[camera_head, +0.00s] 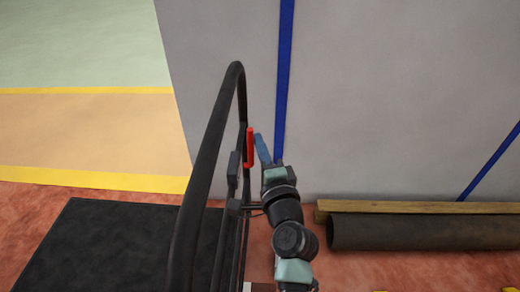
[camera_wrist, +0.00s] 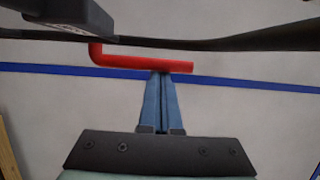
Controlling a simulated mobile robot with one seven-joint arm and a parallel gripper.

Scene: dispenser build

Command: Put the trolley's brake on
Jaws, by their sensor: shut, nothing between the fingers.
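The trolley shows in the head view as a black tubular handle frame (camera_head: 208,150); a black bar crosses the top of the wrist view (camera_wrist: 240,40). The brake lever is a red bar (camera_head: 250,147) standing upright beside the frame in the head view. In the wrist view the red lever (camera_wrist: 130,61) is L-shaped and its long arm runs sideways. My gripper (camera_head: 258,136) has blue fingers, shut together and empty, just right of the lever. In the wrist view the fingertips (camera_wrist: 161,74) meet the lever's lower edge near its free end; I cannot tell whether they touch.
A grey wall (camera_head: 400,90) with blue stripes stands close behind the lever. A dark roll (camera_head: 430,232) and a wooden beam (camera_head: 420,207) lie along the wall's foot at right. A black mat-like surface (camera_head: 110,250) lies left of the frame. Open floor (camera_head: 90,130) extends at upper left.

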